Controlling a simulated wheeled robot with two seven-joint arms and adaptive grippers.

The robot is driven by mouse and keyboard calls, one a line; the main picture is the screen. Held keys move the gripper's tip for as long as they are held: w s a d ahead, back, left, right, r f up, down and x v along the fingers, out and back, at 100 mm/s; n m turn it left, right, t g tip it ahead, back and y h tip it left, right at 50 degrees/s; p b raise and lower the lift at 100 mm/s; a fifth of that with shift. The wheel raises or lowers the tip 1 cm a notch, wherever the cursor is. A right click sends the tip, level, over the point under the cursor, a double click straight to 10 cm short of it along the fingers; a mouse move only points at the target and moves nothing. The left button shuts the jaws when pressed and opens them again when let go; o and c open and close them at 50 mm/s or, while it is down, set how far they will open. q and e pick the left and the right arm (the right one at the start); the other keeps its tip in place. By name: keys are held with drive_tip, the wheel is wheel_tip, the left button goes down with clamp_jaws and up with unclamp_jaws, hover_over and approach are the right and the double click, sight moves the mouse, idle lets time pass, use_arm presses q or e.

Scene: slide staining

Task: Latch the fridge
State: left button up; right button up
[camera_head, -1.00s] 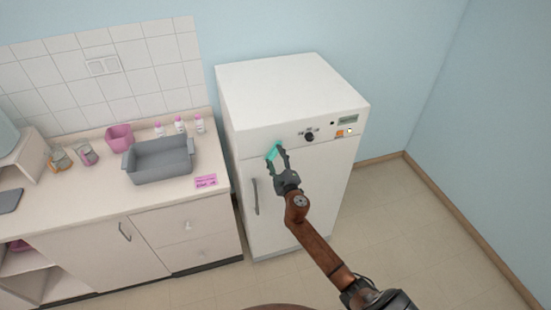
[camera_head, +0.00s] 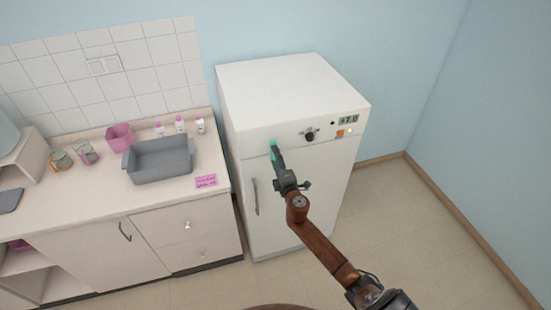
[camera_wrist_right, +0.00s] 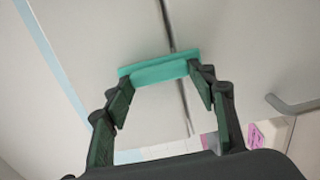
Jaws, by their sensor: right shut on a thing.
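The white fridge (camera_head: 294,92) stands upright against the blue wall with its door (camera_head: 313,190) flush with the front. A teal latch bar (camera_head: 273,144) sits at the seam between the door and the control panel. In the right wrist view the latch bar (camera_wrist_right: 160,69) lies across that seam. My right gripper (camera_head: 276,151) reaches up to the door front and is shut on the latch. Its two fingers (camera_wrist_right: 161,83) show at either end of the bar. My left gripper is in neither view.
The fridge panel has a black knob (camera_head: 309,136), an orange switch (camera_head: 340,133) and a lit display (camera_head: 348,120). A grey door handle (camera_head: 255,197) is left of my arm. A counter (camera_head: 80,196) with a grey tub (camera_head: 160,160) stands left; floor at right is clear.

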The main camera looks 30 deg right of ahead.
idle(0.3)
drive_tip(key=o, duration=1.2)
drive_tip(key=shift+c, duration=0.2)
drive_tip(key=v, duration=1.2)
drive_tip(key=shift+d+f, duration=0.1)
drive_tip(key=shift+f, duration=0.1)
